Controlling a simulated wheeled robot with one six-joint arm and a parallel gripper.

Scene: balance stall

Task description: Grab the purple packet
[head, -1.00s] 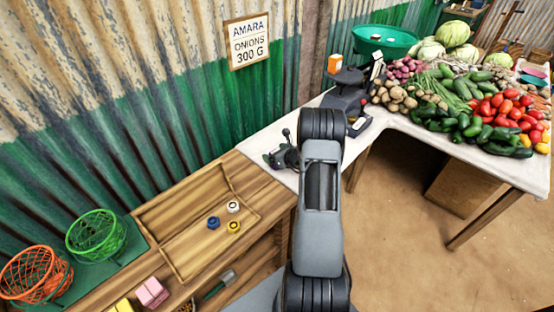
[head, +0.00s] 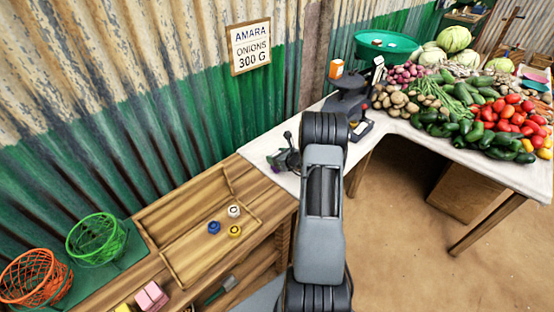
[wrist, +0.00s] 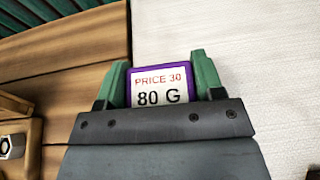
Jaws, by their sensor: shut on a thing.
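The purple packet (wrist: 161,87) shows in the wrist view with a white label reading "PRICE 30" and "80 G". It sits between the two green fingers of my gripper (wrist: 160,84), which are shut on it from both sides. Its lower part is hidden behind the gripper body.
A wooden tray (head: 190,262) holds a blue, a white and a yellow piece. Green (head: 97,239) and orange (head: 35,277) baskets stand at the left. A dark scale (head: 350,92) with an orange box (head: 336,69) stands on the white table (head: 395,122), beside heaped vegetables.

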